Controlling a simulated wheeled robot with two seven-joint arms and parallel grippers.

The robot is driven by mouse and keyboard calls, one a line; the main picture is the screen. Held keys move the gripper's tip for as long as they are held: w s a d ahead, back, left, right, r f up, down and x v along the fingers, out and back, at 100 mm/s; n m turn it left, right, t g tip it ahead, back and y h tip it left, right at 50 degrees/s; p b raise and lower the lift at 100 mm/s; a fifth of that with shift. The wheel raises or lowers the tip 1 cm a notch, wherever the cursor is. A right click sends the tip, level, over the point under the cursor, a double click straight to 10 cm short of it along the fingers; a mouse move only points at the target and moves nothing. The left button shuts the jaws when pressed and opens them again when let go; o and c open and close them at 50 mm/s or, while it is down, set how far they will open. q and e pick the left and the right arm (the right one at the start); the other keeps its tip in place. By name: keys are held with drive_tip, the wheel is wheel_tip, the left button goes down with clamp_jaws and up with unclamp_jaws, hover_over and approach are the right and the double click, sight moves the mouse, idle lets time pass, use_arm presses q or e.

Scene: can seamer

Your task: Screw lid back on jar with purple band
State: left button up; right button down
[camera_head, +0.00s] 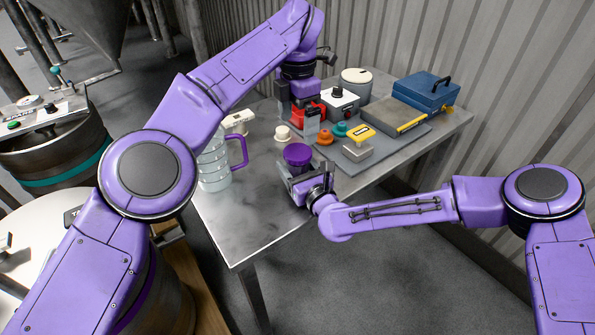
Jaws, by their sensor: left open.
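A small round purple-topped item (298,153) stands at the table's middle front; whether it is the jar with the purple band or its lid is unclear. My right gripper (296,176) is right against its near side and hides its lower part, and whether it grips it cannot be told. A clear ribbed jug (214,168) with a purple handle stands upright at the table's left. My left gripper (305,122) is open and points down at the middle of the table, behind the purple-topped item and beside a red object (323,108). No separate lid is clearly identifiable.
On the grey table (245,225) are a white knob-shaped piece (283,132), orange (325,137) and teal (340,129) pieces, a yellow-topped block (361,134), a silver canister (356,83) and a blue case (427,91). The table's front left is clear.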

drive_tip(key=shift+c, duration=0.3)
unclamp_jaws()
drive_tip(key=b+v, duration=0.1)
drive_tip(key=v, duration=0.9)
drive_tip(key=shift+s+d, duration=0.1)
drive_tip(key=shift+s, duration=0.15)
